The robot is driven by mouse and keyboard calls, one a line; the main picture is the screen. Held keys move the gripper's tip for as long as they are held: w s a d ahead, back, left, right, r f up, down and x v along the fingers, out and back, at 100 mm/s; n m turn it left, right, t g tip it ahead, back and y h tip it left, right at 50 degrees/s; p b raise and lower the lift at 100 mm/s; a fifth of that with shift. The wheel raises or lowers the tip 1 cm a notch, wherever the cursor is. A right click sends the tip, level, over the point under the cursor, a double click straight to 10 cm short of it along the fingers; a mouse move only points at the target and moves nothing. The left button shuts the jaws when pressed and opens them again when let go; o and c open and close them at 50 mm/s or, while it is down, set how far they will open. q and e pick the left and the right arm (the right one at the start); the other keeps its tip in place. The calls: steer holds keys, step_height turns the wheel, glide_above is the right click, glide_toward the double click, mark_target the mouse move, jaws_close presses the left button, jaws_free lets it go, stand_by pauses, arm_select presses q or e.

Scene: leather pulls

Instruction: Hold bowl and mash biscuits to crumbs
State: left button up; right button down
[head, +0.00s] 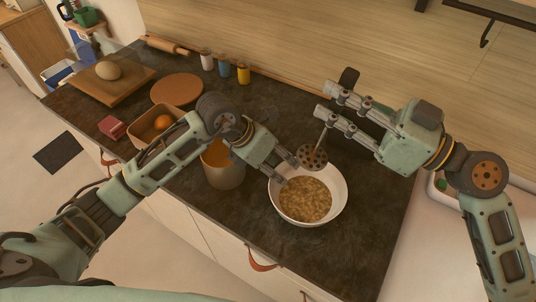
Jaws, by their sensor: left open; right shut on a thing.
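A white bowl (338,204) stands on the dark counter near its front edge. Broken tan biscuits (304,202) cover its bottom. My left gripper (285,171) is open, with its fingertips at the bowl's upper left rim; I cannot tell whether they touch it. My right gripper (323,101) is shut on a masher, whose round perforated head (312,157) hangs over the bowl's far rim, above the biscuits. The masher's thin shank shows below the fingers; the part inside the grip is mostly hidden.
An orange-brown pot (224,172) stands left of the bowl, partly behind my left arm. A tray with an orange fruit (162,123), a round board (177,88), a board with dough (108,71) and small bottles (243,73) stand further back. The counter right of the bowl is clear.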

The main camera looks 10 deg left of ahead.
mark_target(282, 168)
arm_select(q)
steer(key=shift+x, duration=2.6)
steer(key=shift+c, duration=0.4)
jaws_close()
